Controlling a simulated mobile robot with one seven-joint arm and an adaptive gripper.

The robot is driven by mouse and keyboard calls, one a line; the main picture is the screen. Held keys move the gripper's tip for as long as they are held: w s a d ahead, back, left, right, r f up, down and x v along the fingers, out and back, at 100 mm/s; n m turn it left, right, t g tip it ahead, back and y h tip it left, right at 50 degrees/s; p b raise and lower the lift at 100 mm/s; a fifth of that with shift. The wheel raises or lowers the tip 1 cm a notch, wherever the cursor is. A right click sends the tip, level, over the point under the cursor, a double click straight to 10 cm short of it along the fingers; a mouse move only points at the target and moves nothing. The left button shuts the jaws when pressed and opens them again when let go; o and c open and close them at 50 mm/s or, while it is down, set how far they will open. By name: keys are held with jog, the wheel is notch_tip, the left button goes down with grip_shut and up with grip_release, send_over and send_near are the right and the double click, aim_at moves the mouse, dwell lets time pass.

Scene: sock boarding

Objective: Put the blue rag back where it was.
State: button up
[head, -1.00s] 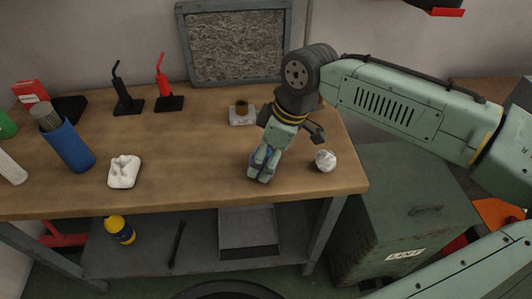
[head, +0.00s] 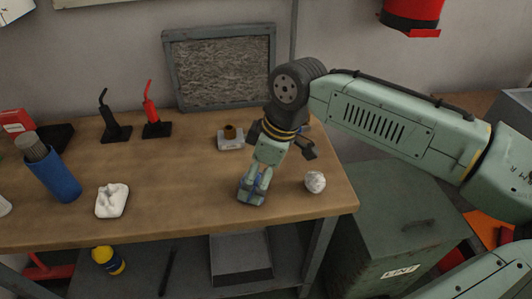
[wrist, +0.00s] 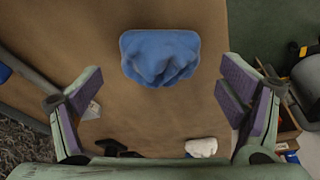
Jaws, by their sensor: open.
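The blue rag (wrist: 160,57) is a soft crumpled bundle on the wooden bench top, at the top middle of the wrist view. My gripper (wrist: 165,95) is open, its purple-padded fingers wide apart on either side, with the rag ahead of the gap between them. I see no finger touching it in the wrist view. In the head view my gripper (head: 251,190) points down over the bench's front right part. Blue shows around its fingertips there, but the fingers hide most of it, so I cannot make out the rag's outline.
A white crumpled ball (head: 315,182) lies just right of my gripper. A small block with a brown cup (head: 230,138) stands behind it. A white lump (head: 112,200) and a blue brush holder (head: 52,175) are left. Bench (head: 180,190) between is clear.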

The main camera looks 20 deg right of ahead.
jog(key=v, duration=1)
jog(key=shift+s, duration=0.15)
